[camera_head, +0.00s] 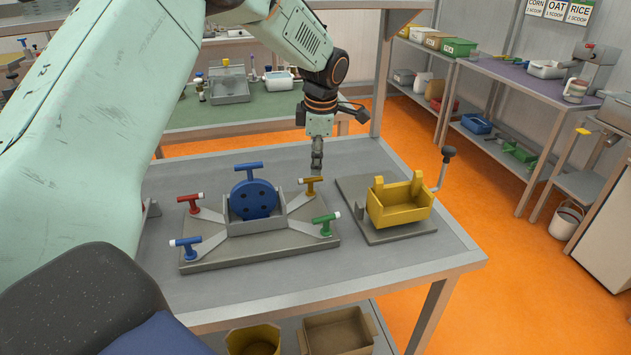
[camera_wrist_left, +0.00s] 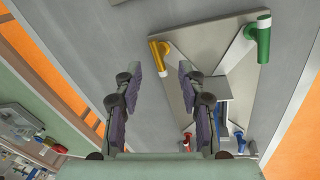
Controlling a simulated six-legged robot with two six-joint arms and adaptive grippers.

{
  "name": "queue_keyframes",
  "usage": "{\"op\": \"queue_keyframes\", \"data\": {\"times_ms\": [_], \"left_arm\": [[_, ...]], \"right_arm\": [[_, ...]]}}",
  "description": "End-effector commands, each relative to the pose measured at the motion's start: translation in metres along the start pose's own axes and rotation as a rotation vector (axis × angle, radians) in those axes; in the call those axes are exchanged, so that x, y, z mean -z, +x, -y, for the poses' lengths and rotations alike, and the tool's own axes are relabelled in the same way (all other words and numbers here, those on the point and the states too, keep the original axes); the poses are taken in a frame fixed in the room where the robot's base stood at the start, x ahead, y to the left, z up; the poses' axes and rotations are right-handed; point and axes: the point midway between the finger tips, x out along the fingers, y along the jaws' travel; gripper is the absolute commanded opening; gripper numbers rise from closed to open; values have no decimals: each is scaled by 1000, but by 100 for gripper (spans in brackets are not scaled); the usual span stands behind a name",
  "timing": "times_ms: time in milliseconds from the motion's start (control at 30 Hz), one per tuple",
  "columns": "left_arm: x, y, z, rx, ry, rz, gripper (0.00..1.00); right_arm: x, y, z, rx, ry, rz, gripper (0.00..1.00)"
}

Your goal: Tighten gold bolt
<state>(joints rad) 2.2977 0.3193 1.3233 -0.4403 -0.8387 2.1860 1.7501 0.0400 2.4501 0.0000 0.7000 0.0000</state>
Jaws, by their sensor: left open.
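The gold bolt (camera_head: 311,183) is a T-handled screw at the back right arm of a grey fixture plate (camera_head: 200,262). It also shows in the left wrist view (camera_wrist_left: 156,52), close to the tip of the left-hand finger. My left gripper (camera_head: 317,168) points down just above and behind the gold bolt in the head view. Its two fingers (camera_wrist_left: 173,66) are spread apart, with nothing between them. I cannot tell whether a finger touches the bolt. My right gripper is not in view.
The plate also carries red (camera_head: 190,198), blue (camera_head: 186,242) and green (camera_head: 326,219) T-handled bolts and a blue disc (camera_head: 254,199) in a grey holder. A yellow box with a crank (camera_head: 400,203) stands to the right. The table's front right is clear.

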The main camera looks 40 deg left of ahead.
Motion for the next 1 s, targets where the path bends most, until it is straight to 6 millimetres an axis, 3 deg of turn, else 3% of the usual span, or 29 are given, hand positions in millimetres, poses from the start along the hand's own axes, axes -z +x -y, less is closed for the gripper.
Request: {"op": "queue_keyframes", "data": {"times_ms": [133, 333, 733, 1000], "left_arm": [[-1, 0, -2, -7, -184, 4, 40], [-1, 4, -1, -6, -273, 4, 40], [-1, 61, -1, -5, -271, 3, 40], [-1, 78, -2, -6, -271, 5, 40]], "right_arm": [[0, 0, 0, 0, 0, 0, 40], [0, 0, 0, 0, 0, 0, 40], [0, 2, 0, 0, 0, 0, 40], [0, 2, 0, 0, 0, 0, 40]]}}
